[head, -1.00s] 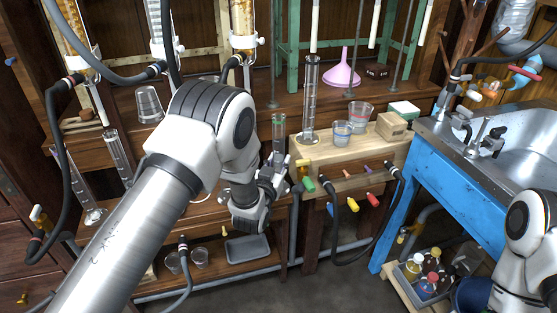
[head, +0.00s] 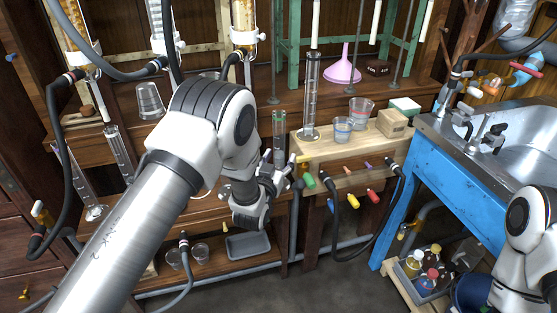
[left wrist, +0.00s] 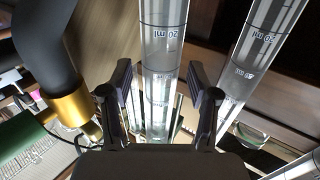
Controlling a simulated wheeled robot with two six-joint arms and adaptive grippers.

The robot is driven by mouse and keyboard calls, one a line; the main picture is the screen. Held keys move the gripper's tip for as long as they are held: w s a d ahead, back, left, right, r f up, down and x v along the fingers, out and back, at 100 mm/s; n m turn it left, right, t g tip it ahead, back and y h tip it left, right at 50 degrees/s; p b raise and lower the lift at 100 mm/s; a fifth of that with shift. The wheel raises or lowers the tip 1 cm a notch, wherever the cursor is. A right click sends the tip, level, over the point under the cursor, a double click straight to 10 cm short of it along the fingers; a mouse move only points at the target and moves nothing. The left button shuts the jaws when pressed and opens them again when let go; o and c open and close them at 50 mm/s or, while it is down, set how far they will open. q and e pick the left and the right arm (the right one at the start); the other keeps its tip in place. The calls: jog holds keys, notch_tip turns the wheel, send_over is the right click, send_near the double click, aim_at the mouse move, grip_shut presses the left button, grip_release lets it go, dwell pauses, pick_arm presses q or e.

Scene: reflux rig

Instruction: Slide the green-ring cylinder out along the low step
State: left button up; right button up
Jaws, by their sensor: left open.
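In the left wrist view, a clear graduated cylinder (left wrist: 162,50) lies between the lines of the two open fingers (left wrist: 162,88), with gaps on both sides. Its ring does not show there. A second graduated cylinder (left wrist: 258,55) appears to its right. My right gripper is out of view.
The wooden block (head: 345,152) carries a tall cylinder (head: 310,95), beakers and a small box. Coloured valves and black hoses (head: 335,215) stick out at its front, close to the gripper's right. A grey tray (head: 248,246) sits below.

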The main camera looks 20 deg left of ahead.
pick_arm(q)
jog(key=s, duration=1.2)
jog(key=o, duration=0.4)
jog(key=shift+r, duration=0.1)
notch_tip(320, 180, up, 10)
jog(key=p, duration=0.8)
